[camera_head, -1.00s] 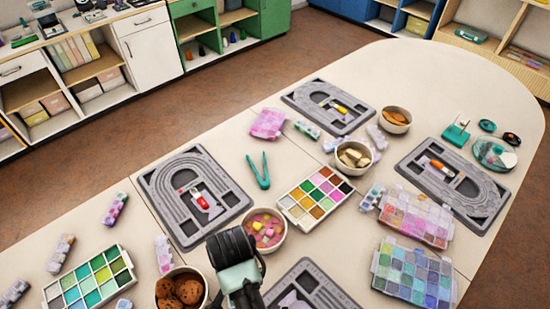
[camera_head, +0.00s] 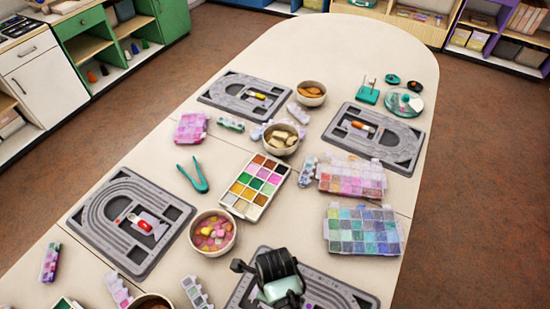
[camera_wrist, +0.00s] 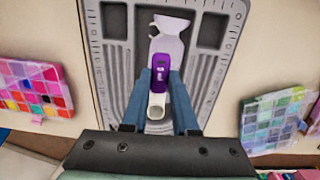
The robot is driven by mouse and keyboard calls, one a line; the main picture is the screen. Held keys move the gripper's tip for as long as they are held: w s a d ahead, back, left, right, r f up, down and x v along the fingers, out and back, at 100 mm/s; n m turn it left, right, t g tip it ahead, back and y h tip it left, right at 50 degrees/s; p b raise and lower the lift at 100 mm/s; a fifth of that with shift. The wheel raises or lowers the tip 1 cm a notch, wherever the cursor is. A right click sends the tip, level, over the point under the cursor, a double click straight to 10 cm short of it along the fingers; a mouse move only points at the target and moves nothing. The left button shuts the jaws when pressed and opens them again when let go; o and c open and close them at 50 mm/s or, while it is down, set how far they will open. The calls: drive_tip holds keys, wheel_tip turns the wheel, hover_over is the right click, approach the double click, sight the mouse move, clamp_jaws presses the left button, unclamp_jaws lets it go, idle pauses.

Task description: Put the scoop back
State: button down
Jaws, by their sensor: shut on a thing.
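The scoop (camera_wrist: 170,45), pale with a purple grip, is between the two blue fingers of my gripper (camera_wrist: 160,77) in the wrist view. The fingers are shut on its purple part. Its wide pale end points away from me over a grey bead board (camera_wrist: 118,60) with dark square recesses. I cannot tell whether the scoop touches the board. In the head view my gripper (camera_head: 278,278) is over the nearest bead board (camera_head: 345,292) at the bottom edge; its fingers and most of the scoop are hidden there.
Other bead boards lie at left (camera_head: 120,185), far left (camera_head: 225,92) and right (camera_head: 352,150), each with a scoop. A bowl of pink and yellow pieces (camera_head: 212,250), a bead tray (camera_head: 240,208), teal tweezers (camera_head: 193,176) and bead boxes (camera_head: 330,245) stand around.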

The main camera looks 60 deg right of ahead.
drive_tip(key=shift+f, duration=3.45)
drive_tip(key=shift+f+b, duration=0.6)
drive_tip(key=shift+b, duration=0.05)
drive_tip(key=c, duration=0.7)
unclamp_jaws()
drive_tip(key=shift+r+p, duration=0.45)
drive_tip(key=shift+r, duration=0.1)
wheel_tip(320, 180, up, 12)
drive_tip(key=shift+s+d+r+p, duration=0.1)
drive_tip(key=shift+p, duration=0.35)
